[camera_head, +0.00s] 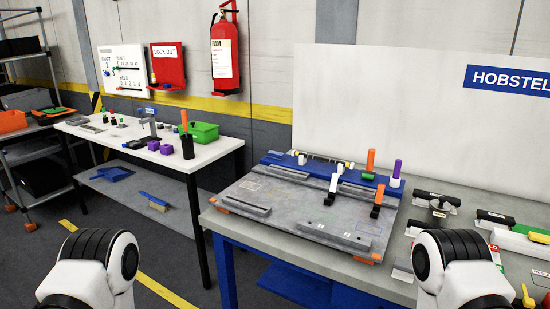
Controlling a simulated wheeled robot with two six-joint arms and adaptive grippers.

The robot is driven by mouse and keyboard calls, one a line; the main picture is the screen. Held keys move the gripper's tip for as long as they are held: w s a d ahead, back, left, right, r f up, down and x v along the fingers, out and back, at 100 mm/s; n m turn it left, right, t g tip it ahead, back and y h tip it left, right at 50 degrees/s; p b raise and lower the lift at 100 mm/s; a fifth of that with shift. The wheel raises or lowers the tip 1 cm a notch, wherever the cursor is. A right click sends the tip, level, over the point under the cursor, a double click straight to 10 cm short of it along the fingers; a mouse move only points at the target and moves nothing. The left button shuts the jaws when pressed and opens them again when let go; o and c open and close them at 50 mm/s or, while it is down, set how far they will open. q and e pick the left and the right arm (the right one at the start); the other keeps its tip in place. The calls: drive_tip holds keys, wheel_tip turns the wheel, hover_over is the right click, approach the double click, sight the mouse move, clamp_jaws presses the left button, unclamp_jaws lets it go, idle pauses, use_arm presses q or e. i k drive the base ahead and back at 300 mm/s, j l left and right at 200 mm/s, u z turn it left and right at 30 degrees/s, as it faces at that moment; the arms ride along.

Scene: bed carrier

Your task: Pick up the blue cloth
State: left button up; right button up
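I cannot make out a blue cloth for certain. A flat blue item (112,173) lies on the lower shelf of the white table at the left; it looks more like a dustpan than a cloth. My two white and black arm links show at the bottom left and bottom right. Neither gripper is in view.
A workbench (255,232) with a grey and blue fixture (268,207) stands ahead, with tools at its right. A white table (215,142) at the left holds a green bin (203,132). A brush (155,201) lies on its lower shelf. Floor shows between the tables.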

sight(280, 156)
drive_tip(key=i+j+u, duration=0.2)
drive_tip(key=i+j, duration=0.8)
